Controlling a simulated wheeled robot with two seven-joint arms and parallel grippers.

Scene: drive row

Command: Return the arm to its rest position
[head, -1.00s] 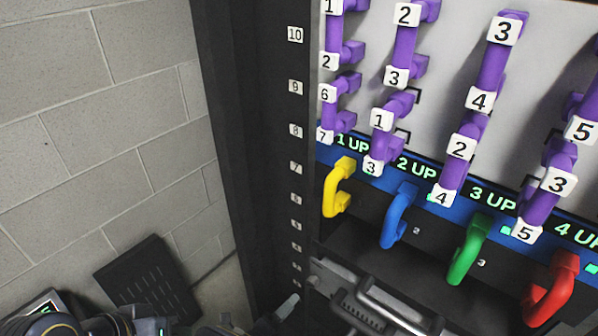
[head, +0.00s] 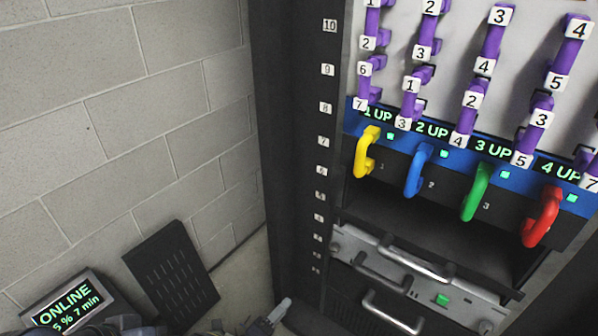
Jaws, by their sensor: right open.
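My right gripper (head: 268,319) shows only in part at the bottom edge of the head view, as a grey piece with a pale tip, low in front of the foot of the black rack post (head: 292,150). It is open and I see nothing between its fingers. It is apart from the coloured handles. Most of its arm is cut off by the lower edge. My left gripper is not in view.
The rack at right holds purple numbered handles and yellow (head: 366,155), blue (head: 417,170), green (head: 475,190) and red (head: 541,217) handles. Metal-handled units (head: 335,245) sit below. A black slotted panel (head: 170,275) and an ONLINE display (head: 66,305) stand by the block wall (head: 130,120).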

